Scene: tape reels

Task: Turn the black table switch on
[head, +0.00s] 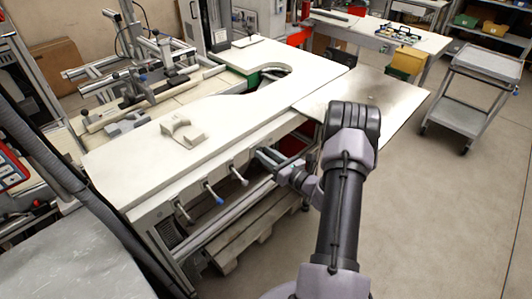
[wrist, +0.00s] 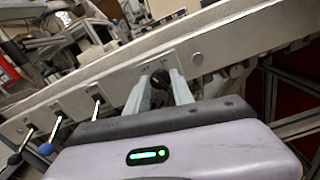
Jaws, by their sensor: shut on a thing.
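The black table switch (wrist: 160,79) is a dark round knob on the front panel of the white worktable. In the wrist view it sits between the two light grey fingers of my gripper (wrist: 158,90), which are shut on it. In the head view my gripper (head: 264,156) reaches the front edge of the table, and its fingers hide the knob there. The exact turn of the knob is hard to tell.
More lever handles lie along the panel to the left, including a blue-tipped one (head: 213,193). The white worktable (head: 240,110) carries a beige bracket (head: 182,131). A metal sheet (head: 395,90) juts out at right. A grey cart (head: 470,100) stands on open floor.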

